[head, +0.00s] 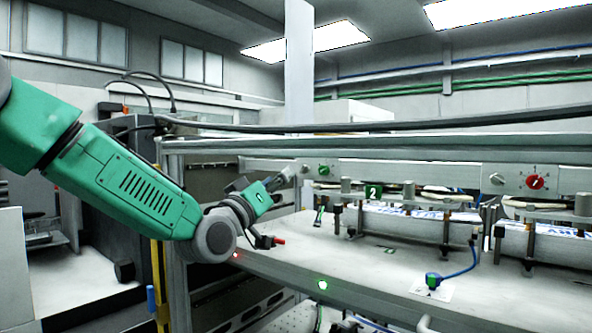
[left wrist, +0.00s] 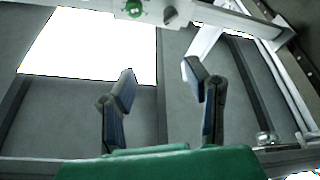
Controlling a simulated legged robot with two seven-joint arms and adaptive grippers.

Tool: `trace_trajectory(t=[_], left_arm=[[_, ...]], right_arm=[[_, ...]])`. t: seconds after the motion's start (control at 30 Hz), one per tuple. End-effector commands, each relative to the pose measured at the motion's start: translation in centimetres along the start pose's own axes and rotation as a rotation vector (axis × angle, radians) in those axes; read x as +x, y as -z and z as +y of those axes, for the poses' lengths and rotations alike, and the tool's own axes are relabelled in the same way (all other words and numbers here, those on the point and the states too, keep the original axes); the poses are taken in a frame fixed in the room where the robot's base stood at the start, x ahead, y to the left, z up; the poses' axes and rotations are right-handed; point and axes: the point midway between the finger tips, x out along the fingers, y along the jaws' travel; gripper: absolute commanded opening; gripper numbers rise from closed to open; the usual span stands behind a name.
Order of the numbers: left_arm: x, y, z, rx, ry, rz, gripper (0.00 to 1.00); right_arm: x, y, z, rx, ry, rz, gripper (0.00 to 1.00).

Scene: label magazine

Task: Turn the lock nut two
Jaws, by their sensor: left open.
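My left gripper (head: 290,176) is in front of the left end of the machine's rail in the head view. In the left wrist view its two dark fingers (left wrist: 165,90) stand well apart, with nothing between them. A green sign with a white 2 (head: 372,192) hangs below the rail. A green knob (head: 323,170) is on the rail to the right of the gripper. It also shows at the top of the left wrist view (left wrist: 133,8), beyond the fingertips, beside a grey knob (left wrist: 170,15). I cannot tell which part is lock nut two. My right gripper is not in view.
A red knob (head: 535,182) and a grey knob (head: 497,179) are farther right on the rail. Clamps on posts stand over the pale table (head: 330,262). The table's front left is mostly clear.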

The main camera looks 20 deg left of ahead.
Motion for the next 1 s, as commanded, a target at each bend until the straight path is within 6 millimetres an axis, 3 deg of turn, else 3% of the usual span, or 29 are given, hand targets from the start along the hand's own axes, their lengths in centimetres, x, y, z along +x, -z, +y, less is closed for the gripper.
trace_trajectory(t=[0.1, 0.2, 0.37, 0.57, 0.8, 1.0], left_arm=[[-0.9, -1.0, 1.1, -0.258, 0.120, 0.006, 0.43], [-1.7, -1.7, 1.1, -0.396, 0.194, 0.018, 0.43], [-1.8, -2.2, 0.9, -0.475, 0.242, 0.029, 0.43], [0.9, -2.2, 0.2, -0.476, 0.242, 0.032, 0.43], [6.0, -2.3, -0.9, -0.473, 0.240, 0.032, 0.43], [9.2, -2.4, -1.7, -0.473, 0.240, 0.031, 0.43]], right_arm=[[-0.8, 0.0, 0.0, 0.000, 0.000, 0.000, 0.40], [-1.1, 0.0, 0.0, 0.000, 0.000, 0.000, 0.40], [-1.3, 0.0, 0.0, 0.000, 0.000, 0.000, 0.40], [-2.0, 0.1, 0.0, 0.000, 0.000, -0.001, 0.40], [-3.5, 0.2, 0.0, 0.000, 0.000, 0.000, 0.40], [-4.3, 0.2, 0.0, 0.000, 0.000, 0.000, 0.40]])
